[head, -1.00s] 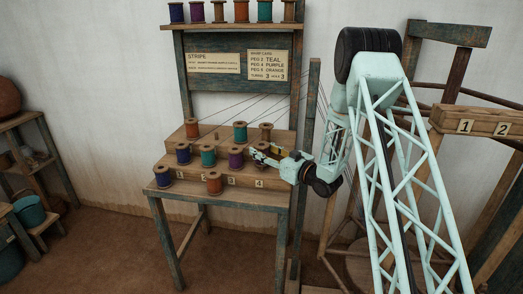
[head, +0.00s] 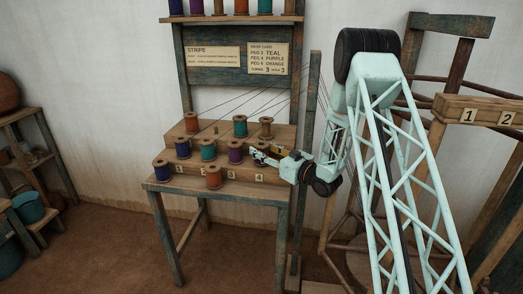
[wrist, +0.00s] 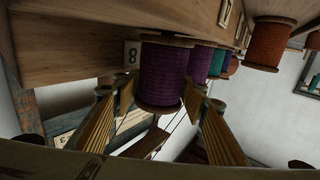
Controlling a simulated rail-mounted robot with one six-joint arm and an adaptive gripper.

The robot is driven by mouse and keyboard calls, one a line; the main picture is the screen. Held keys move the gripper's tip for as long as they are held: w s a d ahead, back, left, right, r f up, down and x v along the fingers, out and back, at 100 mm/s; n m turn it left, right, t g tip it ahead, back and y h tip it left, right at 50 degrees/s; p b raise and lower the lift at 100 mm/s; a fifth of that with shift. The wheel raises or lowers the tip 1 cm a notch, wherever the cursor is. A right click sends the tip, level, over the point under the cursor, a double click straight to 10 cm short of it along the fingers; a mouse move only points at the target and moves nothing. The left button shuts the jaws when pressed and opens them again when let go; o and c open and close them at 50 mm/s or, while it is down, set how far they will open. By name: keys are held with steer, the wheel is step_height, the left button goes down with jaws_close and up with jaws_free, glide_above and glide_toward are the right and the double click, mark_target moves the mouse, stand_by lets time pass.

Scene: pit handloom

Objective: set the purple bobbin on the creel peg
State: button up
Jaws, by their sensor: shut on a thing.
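My gripper (wrist: 160,115) is shut on a purple bobbin (wrist: 162,80), which fills the middle of the wrist view between the two fingers. The wrist picture is upside down, with the stepped creel (wrist: 100,68) at the top. The held bobbin's wooden flange is close to the creel step; I cannot tell whether it touches it or whether a peg is inside. In the head view my gripper (head: 262,154) is at the right end of the middle row, above the label 4, and mostly hides the held bobbin. Another purple bobbin (head: 235,152) stands just left of it.
Teal (head: 208,150) and blue (head: 183,148) bobbins continue the row leftward. An orange bobbin (head: 214,176) stands in front. Threads run above, and a wooden post (head: 308,120) rises to the right.

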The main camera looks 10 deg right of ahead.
steer(key=o, duration=1)
steer(key=shift+c, duration=0.2)
steer(key=shift+o, duration=0.5)
steer(key=shift+o, duration=1.4)
steer(key=shift+r, duration=0.2)
step_height(320, 180, up, 7)
steer(key=p, duration=0.1)
steer(key=shift+f+p, duration=0.2)
steer(key=shift+p, duration=0.2)
steer(key=shift+r, duration=0.1)
